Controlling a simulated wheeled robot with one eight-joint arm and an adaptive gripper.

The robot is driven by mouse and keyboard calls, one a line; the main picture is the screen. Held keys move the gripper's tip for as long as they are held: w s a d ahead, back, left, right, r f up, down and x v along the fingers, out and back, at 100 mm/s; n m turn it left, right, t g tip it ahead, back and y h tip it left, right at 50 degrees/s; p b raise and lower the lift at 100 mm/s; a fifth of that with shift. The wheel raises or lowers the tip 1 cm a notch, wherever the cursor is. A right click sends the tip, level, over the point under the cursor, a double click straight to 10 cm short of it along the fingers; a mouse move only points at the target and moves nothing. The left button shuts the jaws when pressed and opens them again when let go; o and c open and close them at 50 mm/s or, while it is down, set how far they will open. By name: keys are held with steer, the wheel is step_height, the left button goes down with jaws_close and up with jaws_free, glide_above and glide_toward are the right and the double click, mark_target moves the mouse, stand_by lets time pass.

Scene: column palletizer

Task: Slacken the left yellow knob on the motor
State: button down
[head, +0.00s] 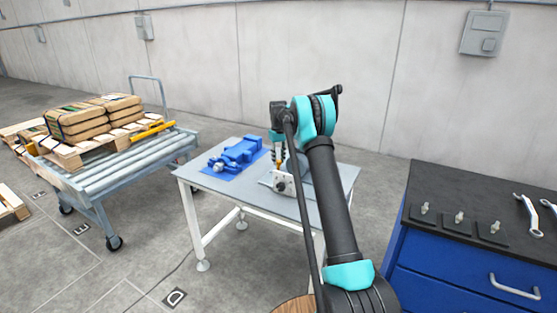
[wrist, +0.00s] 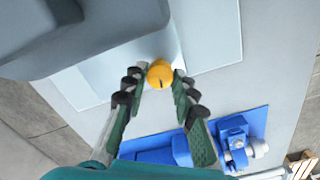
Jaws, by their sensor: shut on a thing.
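The yellow knob (wrist: 159,73) is round with a dark mark on its face. In the wrist view my gripper (wrist: 160,79) has one fingertip on each side of the knob and is shut on it. A large grey body (wrist: 85,30), which looks like the motor, fills the upper left of that view beside the knob. In the head view my gripper (head: 277,153) reaches down over the right half of the grey table (head: 245,195), at a small pale block-like unit (head: 283,184). My arm hides much of the motor there. I cannot make out a second yellow knob.
A blue vise-like device (head: 238,154) lies on a blue mat left of my gripper; it also shows in the wrist view (wrist: 232,135). A blue cabinet (head: 450,270) with wrenches (head: 528,215) stands right. A roller cart (head: 105,165) with loaded pallets stands left.

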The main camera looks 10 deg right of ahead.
mark_target(279, 161)
steer(key=shift+n, duration=0.7)
steer(key=c, duration=1.2)
jaws_free()
step_height(279, 161, up, 12)
